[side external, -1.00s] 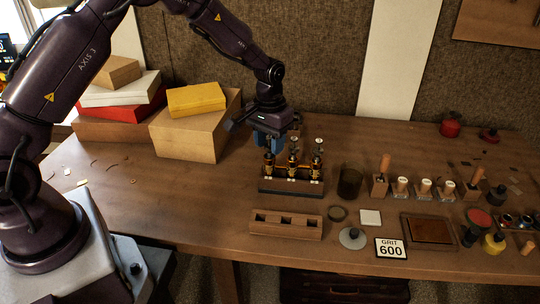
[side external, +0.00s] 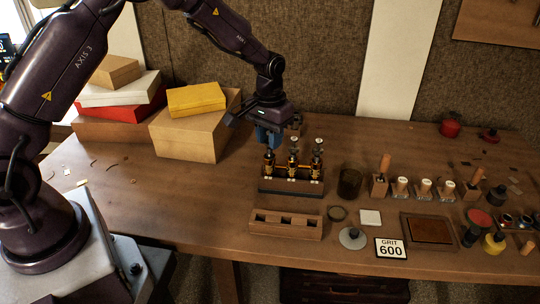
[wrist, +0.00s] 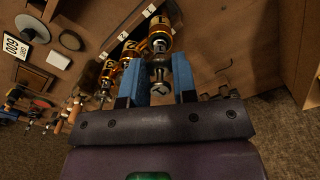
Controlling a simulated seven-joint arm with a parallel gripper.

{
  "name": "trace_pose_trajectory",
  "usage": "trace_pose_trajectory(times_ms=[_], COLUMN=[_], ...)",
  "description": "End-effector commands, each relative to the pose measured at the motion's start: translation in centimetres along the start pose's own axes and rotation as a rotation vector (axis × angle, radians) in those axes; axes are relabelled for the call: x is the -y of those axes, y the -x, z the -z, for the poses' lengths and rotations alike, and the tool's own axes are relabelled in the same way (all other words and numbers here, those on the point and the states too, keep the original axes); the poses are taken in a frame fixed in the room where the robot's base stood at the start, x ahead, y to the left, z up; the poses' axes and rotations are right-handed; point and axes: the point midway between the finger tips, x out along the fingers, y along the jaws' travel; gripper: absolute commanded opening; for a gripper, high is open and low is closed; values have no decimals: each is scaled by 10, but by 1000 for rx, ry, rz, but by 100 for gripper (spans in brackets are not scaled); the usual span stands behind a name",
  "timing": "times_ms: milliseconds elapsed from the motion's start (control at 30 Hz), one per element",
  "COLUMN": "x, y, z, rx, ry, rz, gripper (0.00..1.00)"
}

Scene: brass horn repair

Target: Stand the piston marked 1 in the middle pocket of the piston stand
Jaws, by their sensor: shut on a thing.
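Three brass valve pistons with stems stand upright in a dark rack (side external: 290,187). My gripper (side external: 269,146) is over the left piston (side external: 269,166), with its blue fingers pointing down. The wrist view shows the fingers (wrist: 159,86) shut on the stem top of this piston (wrist: 160,43). The piston still sits in the rack. It is at the end of the row by a white label that looks like a 1. The middle piston (side external: 292,165) and right piston (side external: 316,164) are apart from the fingers. The wooden piston stand (side external: 286,234) lies in front, its three pockets empty.
A dark cup (side external: 349,183) stands right of the rack, with a ring, a white square and a grey disc nearby. Cardboard boxes (side external: 196,128) stand to the left. Bottles and tools fill the right side. The table left of the stand is mostly clear.

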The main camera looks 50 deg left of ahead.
Motion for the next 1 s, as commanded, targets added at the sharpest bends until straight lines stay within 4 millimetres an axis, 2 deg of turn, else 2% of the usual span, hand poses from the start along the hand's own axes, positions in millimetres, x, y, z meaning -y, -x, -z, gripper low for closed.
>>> trace_pose_trajectory(times_ms=[1000], x=[0], y=[62], z=[0], rx=[-2], ry=[0], rz=[0], gripper=[2])
